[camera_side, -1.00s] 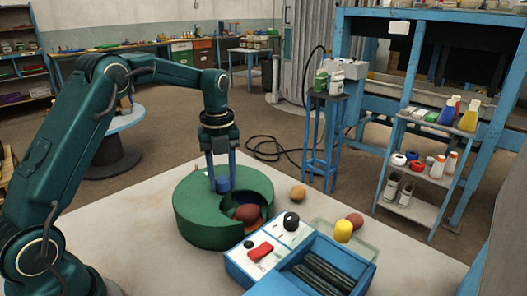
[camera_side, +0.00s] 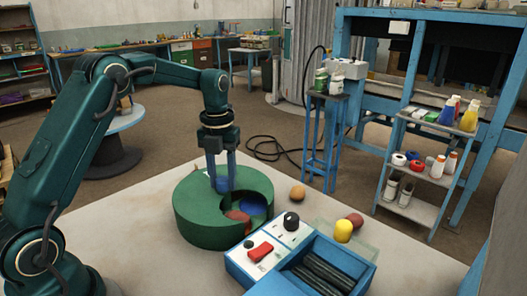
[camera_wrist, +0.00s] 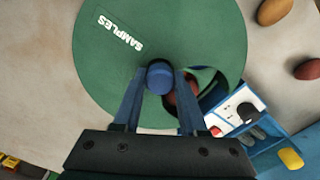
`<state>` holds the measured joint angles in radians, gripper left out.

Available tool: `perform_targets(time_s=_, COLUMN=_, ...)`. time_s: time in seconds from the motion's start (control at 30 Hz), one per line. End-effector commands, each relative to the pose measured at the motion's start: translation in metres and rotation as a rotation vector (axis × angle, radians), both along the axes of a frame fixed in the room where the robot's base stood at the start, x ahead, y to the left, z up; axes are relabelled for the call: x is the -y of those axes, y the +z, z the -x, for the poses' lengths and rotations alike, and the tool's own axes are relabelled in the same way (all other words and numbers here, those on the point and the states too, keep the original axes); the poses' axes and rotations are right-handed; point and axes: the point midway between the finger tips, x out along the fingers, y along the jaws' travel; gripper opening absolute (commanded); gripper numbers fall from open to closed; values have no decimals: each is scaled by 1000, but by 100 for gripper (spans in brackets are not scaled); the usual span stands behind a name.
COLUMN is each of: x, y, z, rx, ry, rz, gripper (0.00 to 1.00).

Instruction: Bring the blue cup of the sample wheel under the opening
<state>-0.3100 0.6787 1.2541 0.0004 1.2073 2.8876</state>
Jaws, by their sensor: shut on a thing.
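The sample wheel is a round green drum (camera_side: 195,215) with a cut-out opening at its front right. In the side view, the blue cup (camera_side: 257,203) shows in the right part of the opening, and a red cup (camera_side: 238,217) shows in the left part. The drum's lid (camera_wrist: 120,75) carries the word SAMPLES in the wrist view. My gripper (camera_side: 220,186) points down at the lid's middle, shut on a blue knob (camera_wrist: 160,77). In the wrist view the fingers and knob partly cover the opening, where a reddish thing (camera_wrist: 183,97) shows.
A blue-and-white control box (camera_side: 270,250) with a red switch and a black knob stands close at the drum's front right. Brown lumps (camera_side: 297,193) and a yellow piece (camera_side: 344,231) lie to the right. The table is bare to the drum's left.

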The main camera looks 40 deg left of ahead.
Motion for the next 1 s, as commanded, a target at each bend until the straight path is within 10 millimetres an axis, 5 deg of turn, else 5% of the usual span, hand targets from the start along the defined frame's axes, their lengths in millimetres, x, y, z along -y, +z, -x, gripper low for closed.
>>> perform_targets(time_s=0.87, x=3, y=1, z=1, rx=-4, ry=-79, rz=8, gripper=0)
perform_targets(time_s=0.9, x=3, y=1, z=1, rx=-4, ry=-79, rz=7, gripper=57)
perform_targets(time_s=0.93, x=2, y=1, z=1, rx=-4, ry=-79, rz=7, gripper=68)
perform_targets(time_s=1.0, x=2, y=0, z=1, rx=-4, ry=-79, rz=6, gripper=72)
